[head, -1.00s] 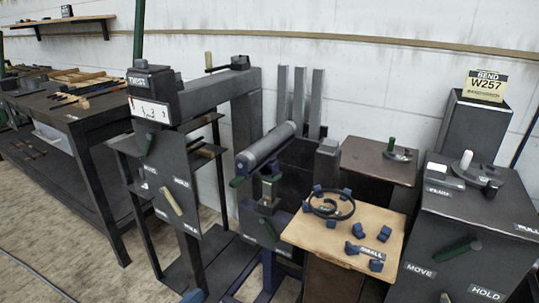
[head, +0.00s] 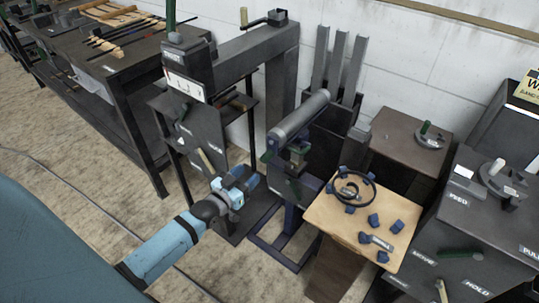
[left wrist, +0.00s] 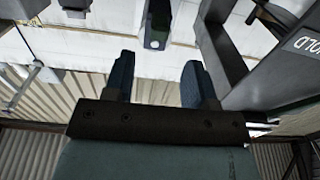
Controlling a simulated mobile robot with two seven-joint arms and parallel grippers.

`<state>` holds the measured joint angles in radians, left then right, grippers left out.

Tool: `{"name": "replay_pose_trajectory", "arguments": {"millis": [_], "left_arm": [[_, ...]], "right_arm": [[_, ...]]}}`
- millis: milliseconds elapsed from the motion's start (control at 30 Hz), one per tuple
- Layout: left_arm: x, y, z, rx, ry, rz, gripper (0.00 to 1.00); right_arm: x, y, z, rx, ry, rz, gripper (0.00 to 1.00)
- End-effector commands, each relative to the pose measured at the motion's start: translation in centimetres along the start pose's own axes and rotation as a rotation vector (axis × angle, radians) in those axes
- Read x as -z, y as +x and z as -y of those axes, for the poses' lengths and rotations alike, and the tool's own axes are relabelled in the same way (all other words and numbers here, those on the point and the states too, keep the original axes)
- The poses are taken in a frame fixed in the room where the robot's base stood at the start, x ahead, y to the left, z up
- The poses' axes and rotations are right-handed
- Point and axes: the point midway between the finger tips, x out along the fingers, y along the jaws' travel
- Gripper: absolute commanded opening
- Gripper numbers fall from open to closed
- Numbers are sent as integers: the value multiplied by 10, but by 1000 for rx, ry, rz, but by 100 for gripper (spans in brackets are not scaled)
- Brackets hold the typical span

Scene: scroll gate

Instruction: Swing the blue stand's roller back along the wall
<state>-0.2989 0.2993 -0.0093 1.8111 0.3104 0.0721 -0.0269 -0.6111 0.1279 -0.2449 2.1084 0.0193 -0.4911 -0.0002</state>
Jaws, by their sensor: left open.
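The blue stand (head: 287,240) stands on the floor right of the dark machine frame. My right gripper is not in view.
The dark machine frame (head: 245,50) rises left of the stand. Grey uprights (head: 338,60) stand behind the roller by the wall. Floor is free in front.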

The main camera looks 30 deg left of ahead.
Motion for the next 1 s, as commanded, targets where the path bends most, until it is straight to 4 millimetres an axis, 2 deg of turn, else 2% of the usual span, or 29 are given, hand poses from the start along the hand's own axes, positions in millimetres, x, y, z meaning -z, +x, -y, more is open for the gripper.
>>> {"name": "replay_pose_trajectory", "arguments": {"millis": [33,200,400,600,867,900,1000], "left_arm": [[0,13,0,0,0,-3,51],[0,49,0,0,1,-2,51],[0,81,-1,-1,-1,-1,51],[0,95,-1,-1,-1,1,51],[0,96,-1,-1,0,1,51],[0,96,-1,-1,0,1,49],[0,96,-1,-1,0,1,26]], "right_arm": [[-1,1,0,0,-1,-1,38],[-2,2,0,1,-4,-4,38],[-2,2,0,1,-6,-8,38],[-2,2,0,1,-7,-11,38],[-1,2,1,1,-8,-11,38],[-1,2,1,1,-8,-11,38],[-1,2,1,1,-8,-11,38]]}}
